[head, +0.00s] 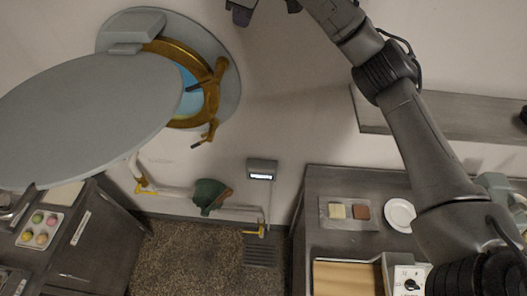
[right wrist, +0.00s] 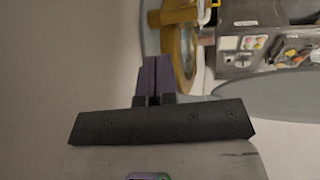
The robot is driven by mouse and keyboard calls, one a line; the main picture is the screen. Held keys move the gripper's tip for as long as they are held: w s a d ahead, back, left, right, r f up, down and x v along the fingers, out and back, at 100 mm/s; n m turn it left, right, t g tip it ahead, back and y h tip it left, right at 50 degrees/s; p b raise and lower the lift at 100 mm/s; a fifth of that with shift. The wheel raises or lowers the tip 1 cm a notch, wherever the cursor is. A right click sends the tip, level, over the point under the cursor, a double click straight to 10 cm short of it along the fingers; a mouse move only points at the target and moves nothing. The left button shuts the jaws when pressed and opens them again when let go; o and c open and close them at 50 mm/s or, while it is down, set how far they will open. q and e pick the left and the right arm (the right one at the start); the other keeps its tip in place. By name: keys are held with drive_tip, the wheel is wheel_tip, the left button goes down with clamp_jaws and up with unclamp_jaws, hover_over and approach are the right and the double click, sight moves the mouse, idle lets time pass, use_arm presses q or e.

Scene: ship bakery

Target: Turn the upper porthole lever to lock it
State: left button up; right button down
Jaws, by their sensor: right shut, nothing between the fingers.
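The round porthole has a brass ring (head: 178,50) on a grey wall plate (head: 228,102). Its grey round cover (head: 85,105) stands swung open to the left and hides part of the ring. The upper brass lever (head: 219,72) sits at the ring's right side; a lower brass lever (head: 210,132) is below it. My right gripper (head: 240,14) is at the top edge of the head view, above the upper lever and apart from it. In the right wrist view its purple fingers (right wrist: 152,78) are shut and empty, with the brass ring (right wrist: 180,45) beyond them.
The open cover (right wrist: 270,101) also shows at the right wrist view's right side. A wall shelf (head: 450,118) is at the right. Below are a small wall box (head: 262,169), a green pipe fitting (head: 208,194) and counters on both sides. The wall right of the porthole is clear.

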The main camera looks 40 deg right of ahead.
drive_tip(key=a+r+t+h, duration=0.2)
drive_tip(key=a+r+t, duration=0.4)
drive_tip(key=r, duration=0.2)
drive_tip(key=s+a+t+y, duration=0.1)
drive_tip(key=s+a+t, duration=0.2)
drive_tip(key=a+t, duration=0.4)
use_arm(q)
drive_tip(key=shift+w+a+r, duration=0.4)
drive_tip(key=shift+w+a, duration=0.1)
drive_tip(key=shift+a, duration=0.1)
use_arm(e)
drive_tip(key=s+a+f+m+g, duration=0.1)
drive_tip(key=s+f, duration=0.4)
drive_tip(key=f, duration=0.7)
drive_tip(key=s+a+f+m+g+y, duration=0.1)
drive_tip(key=s+f+g, duration=0.2)
drive_tip(key=f, duration=0.9)
drive_tip(key=s+a+f+m+g, duration=0.1)
drive_tip(key=s+f+g, duration=0.1)
drive_tip(key=s+f, duration=0.5)
wheel_tip(320, 180, down, 6)
drive_tip(key=shift+a+f+g, duration=0.1)
drive_tip(key=shift+a+g, duration=0.15)
drive_tip(key=shift+g, duration=0.05)
drive_tip(key=shift+s, duration=0.1)
